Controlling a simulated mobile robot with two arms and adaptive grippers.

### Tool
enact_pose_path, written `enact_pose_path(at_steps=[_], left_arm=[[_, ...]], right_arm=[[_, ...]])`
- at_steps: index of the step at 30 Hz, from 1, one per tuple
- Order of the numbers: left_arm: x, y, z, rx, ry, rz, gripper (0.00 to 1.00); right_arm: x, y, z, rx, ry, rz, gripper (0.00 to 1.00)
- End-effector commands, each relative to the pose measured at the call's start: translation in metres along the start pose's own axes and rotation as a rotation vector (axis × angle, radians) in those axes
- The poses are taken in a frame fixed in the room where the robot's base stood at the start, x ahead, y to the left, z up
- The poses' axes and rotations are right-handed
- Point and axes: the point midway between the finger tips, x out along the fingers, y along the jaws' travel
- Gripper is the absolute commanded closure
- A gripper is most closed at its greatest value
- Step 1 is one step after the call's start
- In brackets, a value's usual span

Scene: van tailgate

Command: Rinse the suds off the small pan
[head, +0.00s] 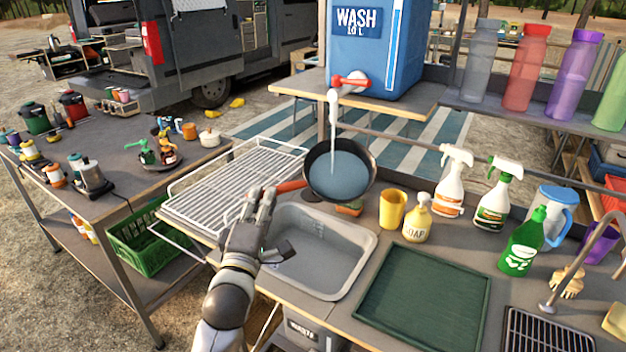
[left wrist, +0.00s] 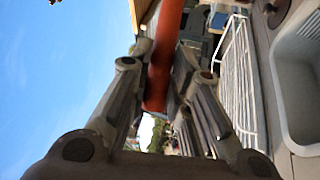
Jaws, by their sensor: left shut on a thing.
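The small pan (head: 339,172) is dark with an orange-red handle (head: 291,186). My left gripper (head: 268,196) is shut on the handle, which also shows between the fingers in the left wrist view (left wrist: 163,60). The pan is held under the red tap (head: 350,81) of the blue wash container (head: 375,45). A pale stream of water (head: 333,115) runs from the spout toward the pan. The pan's inside looks blue-grey, like water, and I see no clear suds on it. My right gripper is not in view.
The grey basin (head: 366,262) lies just below the pan. A wire drying rack (head: 235,185) is to the left. A yellow cup (head: 392,209), a soap bottle (head: 417,218) and spray bottles (head: 453,182) stand to the right. A green mat (head: 425,300) is bare.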

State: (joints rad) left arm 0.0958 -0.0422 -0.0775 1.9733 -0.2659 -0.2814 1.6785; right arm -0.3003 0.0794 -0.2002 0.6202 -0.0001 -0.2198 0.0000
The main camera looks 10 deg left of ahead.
Motion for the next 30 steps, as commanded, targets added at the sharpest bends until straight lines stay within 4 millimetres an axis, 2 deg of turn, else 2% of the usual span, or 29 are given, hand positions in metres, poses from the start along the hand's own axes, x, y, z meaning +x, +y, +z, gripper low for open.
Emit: enact_pose_path(at_steps=[10, 30], left_arm=[[-0.004, 0.003, 0.002, -0.002, 0.0, 0.004, 1.0], [-0.055, 0.016, 0.005, -0.002, 0.0, 0.004, 1.0]], right_arm=[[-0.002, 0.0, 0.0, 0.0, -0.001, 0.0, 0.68], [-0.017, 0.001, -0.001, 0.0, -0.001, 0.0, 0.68]])
